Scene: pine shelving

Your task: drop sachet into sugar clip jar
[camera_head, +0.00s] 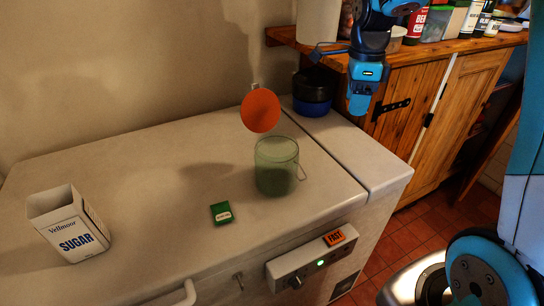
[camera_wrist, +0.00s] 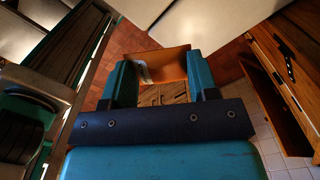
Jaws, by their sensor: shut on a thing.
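My gripper (camera_head: 362,98) hangs at the upper right in the head view, apart from the jar and to its right. In the wrist view its two teal fingers (camera_wrist: 161,74) are shut on a flat orange sachet (camera_wrist: 168,65) with a pale printed patch on its left. The sachet does not show clearly in the head view. A greenish glass clip jar (camera_head: 276,160) stands on the white top with its round orange lid (camera_head: 260,111) raised behind it. Its lower part looks dark. A wire clip hangs at its right side. I read no label on it.
A sugar carton (camera_head: 70,228) stands at the left of the white chest top (camera_head: 140,180). A small green packet (camera_head: 221,213) lies in front of the jar. A dark and blue container (camera_head: 312,92) stands behind. A wooden cabinet (camera_head: 440,90) with bottles is at right.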

